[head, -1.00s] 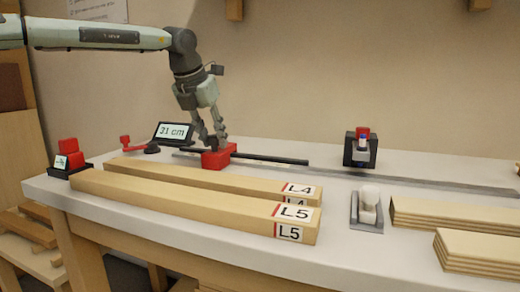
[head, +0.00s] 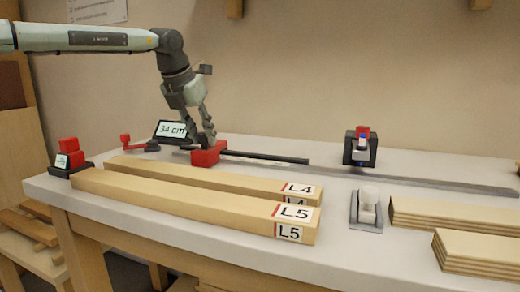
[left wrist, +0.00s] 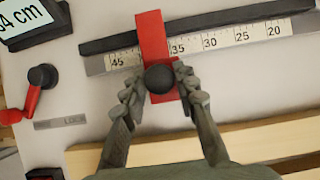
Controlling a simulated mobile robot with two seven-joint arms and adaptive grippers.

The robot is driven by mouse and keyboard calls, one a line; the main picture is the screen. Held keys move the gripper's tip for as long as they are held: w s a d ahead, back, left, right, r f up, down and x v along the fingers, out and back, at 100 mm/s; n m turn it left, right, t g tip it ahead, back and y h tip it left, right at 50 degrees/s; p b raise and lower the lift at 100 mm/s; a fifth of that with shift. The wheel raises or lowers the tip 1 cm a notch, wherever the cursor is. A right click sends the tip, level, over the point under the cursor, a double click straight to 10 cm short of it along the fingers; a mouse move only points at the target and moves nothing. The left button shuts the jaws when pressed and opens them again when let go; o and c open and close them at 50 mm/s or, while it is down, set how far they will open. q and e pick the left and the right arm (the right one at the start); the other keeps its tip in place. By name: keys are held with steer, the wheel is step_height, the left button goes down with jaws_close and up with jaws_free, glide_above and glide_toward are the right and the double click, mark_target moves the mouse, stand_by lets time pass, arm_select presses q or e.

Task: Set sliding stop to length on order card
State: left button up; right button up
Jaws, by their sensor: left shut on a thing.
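The red sliding stop (head: 207,155) sits on the dark rail (head: 265,158) at the back of the bench. In the left wrist view the red stop (left wrist: 152,35) crosses the scale (left wrist: 205,43) just left of the 35 mark, covering the part between 35 and 45. My left gripper (head: 207,139) is shut on the stop's black round knob (left wrist: 159,79), one finger on each side. The display (head: 172,130) reads 34 cm. A wall sheet (head: 97,10) is too small to read, and I cannot tell which thing is the order card. My right gripper is not in view.
A red lever (head: 131,141) stands left of the stop. Long beams marked L4 (head: 220,180) and L5 (head: 190,205) lie in front of the rail. A black-and-red device (head: 360,147) and stacked boards (head: 475,255) are at the right.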

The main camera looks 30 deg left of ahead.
arm_select(q)
steer(key=shift+s+a, duration=0.1)
steer(key=shift+a, duration=0.3)
steer(key=o, duration=0.9)
steer(key=shift+r, duration=0.1)
step_height(320, 180, up, 9)
steer(key=p, duration=0.7)
